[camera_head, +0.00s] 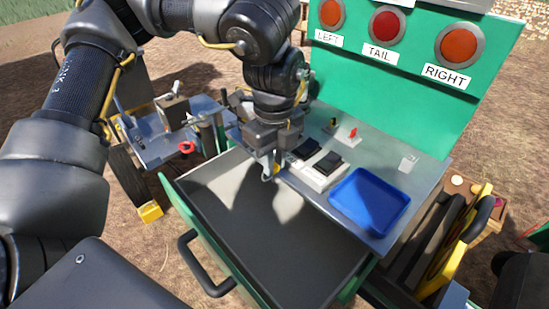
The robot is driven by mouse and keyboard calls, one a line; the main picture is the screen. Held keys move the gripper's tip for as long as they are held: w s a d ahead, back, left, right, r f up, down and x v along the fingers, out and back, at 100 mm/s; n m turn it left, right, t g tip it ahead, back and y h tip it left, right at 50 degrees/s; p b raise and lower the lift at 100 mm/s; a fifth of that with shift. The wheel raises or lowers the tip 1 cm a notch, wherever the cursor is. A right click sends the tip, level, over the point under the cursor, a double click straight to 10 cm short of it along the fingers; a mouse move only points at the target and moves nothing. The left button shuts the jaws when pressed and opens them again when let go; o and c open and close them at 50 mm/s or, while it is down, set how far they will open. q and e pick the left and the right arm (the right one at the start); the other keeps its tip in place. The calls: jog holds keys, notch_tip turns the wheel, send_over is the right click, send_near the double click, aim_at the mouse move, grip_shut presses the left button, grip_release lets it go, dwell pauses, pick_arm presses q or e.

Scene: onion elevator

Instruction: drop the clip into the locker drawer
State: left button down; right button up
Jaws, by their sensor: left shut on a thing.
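The locker drawer (230,190) is pulled open below the metal worktop, with a green front and a black handle (203,268). Its grey inside looks empty apart from shadows. My left gripper (268,172) points down above the far edge of the open drawer, close to the worktop's front edge. It is shut on a small light-coloured thing at its fingertips, which seems to be the clip (267,178). The clip is mostly hidden by the fingers and too small to see clearly. My right gripper is not in view.
A blue tray (369,200) and a white switch box (318,170) are on the worktop (405,180). Behind stands a green panel (400,85) with lamps labelled LEFT, TAIL and RIGHT. A cart (165,150) stands at the left. Tools and a yellow-black frame lie at the right.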

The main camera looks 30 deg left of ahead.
aim_at(275, 167)
pick_arm(q)
jog(key=c, duration=1.2)
grip_release()
jog(key=shift+c, duration=0.2)
jog(key=shift+r, duration=0.15)
notch_tip(275, 167, up, 11)
jog(key=b, duration=0.1)
jog(key=shift+f, duration=0.2)
